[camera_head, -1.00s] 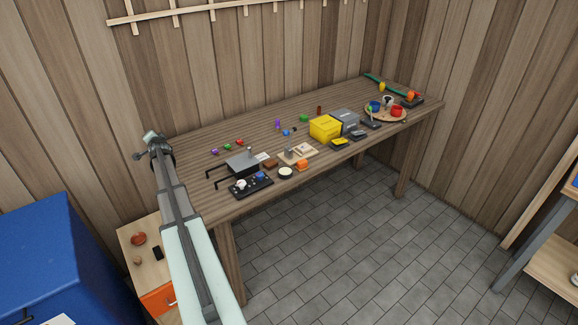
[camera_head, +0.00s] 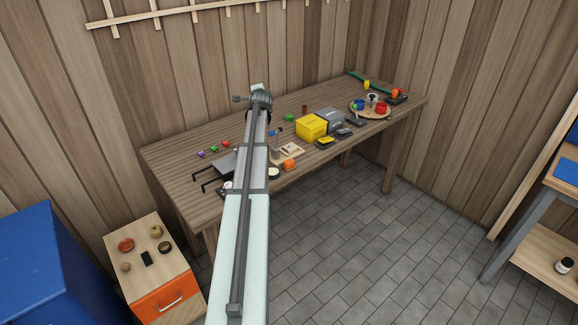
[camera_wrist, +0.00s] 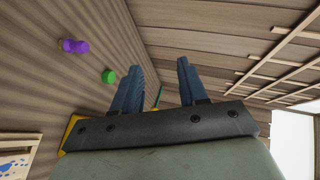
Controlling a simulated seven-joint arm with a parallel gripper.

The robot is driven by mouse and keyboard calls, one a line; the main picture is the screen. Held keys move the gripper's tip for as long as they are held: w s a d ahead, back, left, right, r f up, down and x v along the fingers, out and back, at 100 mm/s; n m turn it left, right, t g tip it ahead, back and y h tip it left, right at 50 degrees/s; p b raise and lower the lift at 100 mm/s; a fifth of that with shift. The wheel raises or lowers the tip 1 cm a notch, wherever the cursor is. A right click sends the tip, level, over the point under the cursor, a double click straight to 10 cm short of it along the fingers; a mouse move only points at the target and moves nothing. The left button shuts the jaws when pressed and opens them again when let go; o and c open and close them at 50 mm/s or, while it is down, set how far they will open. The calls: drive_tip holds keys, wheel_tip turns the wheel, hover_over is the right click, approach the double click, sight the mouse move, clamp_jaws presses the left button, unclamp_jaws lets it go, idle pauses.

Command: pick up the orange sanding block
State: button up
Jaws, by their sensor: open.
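An orange block (camera_head: 289,165), which looks like the sanding block, lies near the front edge of the workbench, just right of my arm in the head view. My gripper (camera_head: 260,93) is at the far end of my arm, above the back part of the bench and well apart from the block. In the wrist view my gripper (camera_wrist: 157,65) has its two blue fingers spread with nothing between them. The orange block does not show in the wrist view.
Yellow and grey bins (camera_head: 311,127) stand right of the block. A round tray (camera_head: 357,112) with cups is farther right. Small purple (camera_wrist: 75,46) and green (camera_wrist: 108,76) pieces lie on the bench.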

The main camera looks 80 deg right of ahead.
drive_tip(key=s+a+f+g+y, duration=0.1)
drive_tip(key=s+a+f+y, duration=0.25)
drive_tip(key=s, duration=0.55)
drive_tip(key=n+g+y, duration=0.2)
drive_tip(key=n+y, duration=0.1)
drive_tip(key=y, duration=0.8)
approach(289, 161)
wheel_tip(289, 161, down, 10)
drive_tip(key=shift+s+f, duration=0.1)
drive_tip(key=shift+f, duration=0.15)
drive_tip(key=shift+c, duration=0.2)
drive_tip(key=c, duration=0.6)
